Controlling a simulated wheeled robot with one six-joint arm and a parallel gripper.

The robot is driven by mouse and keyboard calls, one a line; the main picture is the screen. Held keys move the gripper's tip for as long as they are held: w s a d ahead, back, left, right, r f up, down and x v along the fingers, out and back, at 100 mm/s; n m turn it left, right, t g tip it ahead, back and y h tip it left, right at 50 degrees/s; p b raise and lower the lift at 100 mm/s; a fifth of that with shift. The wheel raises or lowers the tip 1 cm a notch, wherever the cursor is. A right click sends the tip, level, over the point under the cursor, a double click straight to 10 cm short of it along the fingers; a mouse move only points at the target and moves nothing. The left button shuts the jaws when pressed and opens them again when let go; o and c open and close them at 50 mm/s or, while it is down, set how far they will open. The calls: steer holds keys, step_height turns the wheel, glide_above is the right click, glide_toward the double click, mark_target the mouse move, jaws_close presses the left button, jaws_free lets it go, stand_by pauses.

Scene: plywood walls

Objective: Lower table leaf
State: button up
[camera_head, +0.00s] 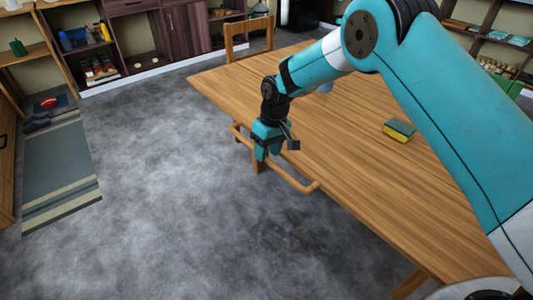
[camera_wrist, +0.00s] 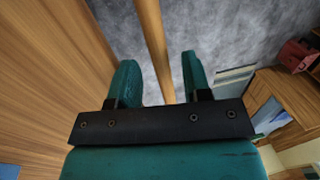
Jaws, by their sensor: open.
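The wooden table (camera_head: 345,140) has a flat, level top, and I cannot make out a seam marking its leaf. A rounded wooden rail (camera_head: 297,186) sticks out below the table's left edge. My gripper (camera_head: 264,153) is at this rail, just outside the tabletop edge, pointing down. In the wrist view its two teal fingers (camera_wrist: 157,78) are open, with the wooden rail (camera_wrist: 153,45) running between them in the picture. Neither finger visibly touches the rail. The tabletop (camera_wrist: 50,75) fills the left of the wrist view.
A yellow and green sponge (camera_head: 399,130) lies on the table. A wooden chair (camera_head: 249,38) stands at the far end. Grey floor (camera_head: 140,150) left of the table is clear up to a striped mat (camera_head: 60,170). Shelves (camera_head: 95,55) line the back wall.

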steer(key=shift+a+f, duration=0.1)
steer(key=shift+f, duration=0.45)
